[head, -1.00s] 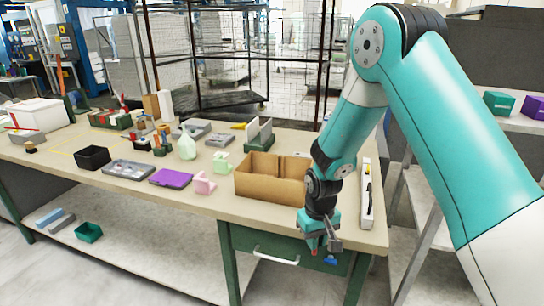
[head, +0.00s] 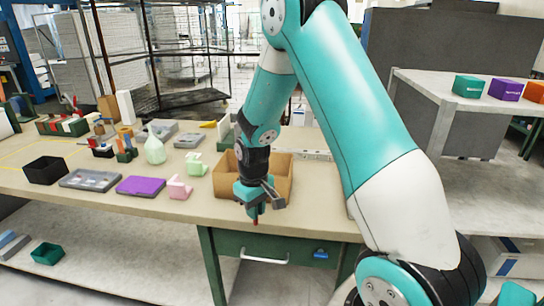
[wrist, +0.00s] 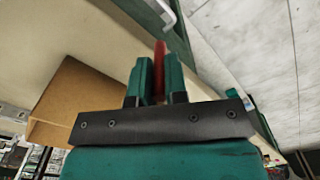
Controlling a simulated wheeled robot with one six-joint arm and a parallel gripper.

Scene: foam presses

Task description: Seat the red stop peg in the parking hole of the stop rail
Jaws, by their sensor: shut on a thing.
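The red stop peg (wrist: 160,62) is pinched between the two green fingers of my gripper (wrist: 159,84) in the wrist view. In the head view my gripper (head: 256,208) hangs in front of the cardboard box, near the bench's front edge, and the peg's red tip (head: 256,220) points down below it. The fingers are shut on the peg. A pale strip with small dark marks (head: 313,155) lies on the bench right of the box, partly hidden by my arm. I cannot tell whether it is the stop rail; no parking hole is clear.
The open cardboard box (head: 226,182) stands just behind my gripper. A pink block (head: 179,188), a purple tray (head: 141,186) and a black bin (head: 45,170) lie to the left. A drawer (head: 285,246) sits below.

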